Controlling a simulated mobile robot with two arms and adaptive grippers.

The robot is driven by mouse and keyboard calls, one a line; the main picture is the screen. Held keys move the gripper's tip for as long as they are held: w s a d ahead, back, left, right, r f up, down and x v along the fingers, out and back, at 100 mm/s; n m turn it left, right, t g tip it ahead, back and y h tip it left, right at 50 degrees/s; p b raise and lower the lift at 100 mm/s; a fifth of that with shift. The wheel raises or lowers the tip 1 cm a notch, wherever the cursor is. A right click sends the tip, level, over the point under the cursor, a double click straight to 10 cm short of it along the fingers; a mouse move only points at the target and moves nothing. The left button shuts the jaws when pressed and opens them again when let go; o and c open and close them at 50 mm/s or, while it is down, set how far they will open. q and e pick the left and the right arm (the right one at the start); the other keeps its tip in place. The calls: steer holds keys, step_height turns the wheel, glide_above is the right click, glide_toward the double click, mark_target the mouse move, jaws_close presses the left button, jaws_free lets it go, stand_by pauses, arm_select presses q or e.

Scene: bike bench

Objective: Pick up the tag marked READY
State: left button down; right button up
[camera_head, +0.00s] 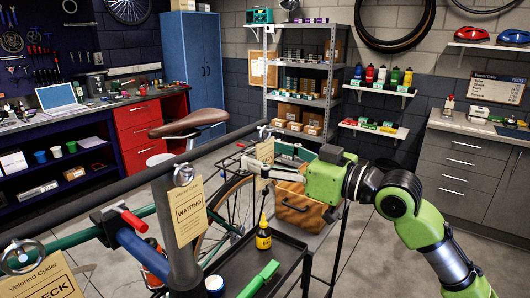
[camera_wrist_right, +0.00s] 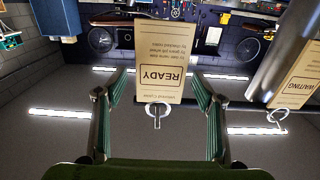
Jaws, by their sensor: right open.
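The tag marked READY (camera_wrist_right: 160,60) is a tan card with a ring at one end. In the right wrist view it appears upside down, between the spread fingers of my right gripper (camera_wrist_right: 158,88). In the head view the tag (camera_head: 265,150) hangs at the far end of the dark bar, partly beside the gripper (camera_head: 252,166). The gripper is open, and I cannot tell whether a finger touches the card. The WAITING tag (camera_head: 190,212) hangs nearer, and it also shows at the right of the wrist view (camera_wrist_right: 296,84). My left gripper is out of view.
Another tag ending in "ECK" (camera_head: 42,282) hangs at the lower left. A bicycle with a brown saddle (camera_head: 188,123) stands behind the bar. Grey shelving (camera_head: 333,60) stands behind.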

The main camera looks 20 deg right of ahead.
steer(key=shift+w+a, duration=0.35)
steer(key=shift+w, duration=0.05)
steer(key=shift+d, duration=0.1)
steer(key=c, duration=0.9)
steer(key=shift+s+r+b, duration=0.1)
steer(key=shift+r+b, duration=0.25)
steer(key=shift+r, duration=0.35)
steer(key=shift+b+v, duration=4.3)
steer(key=shift+v, duration=4.65)
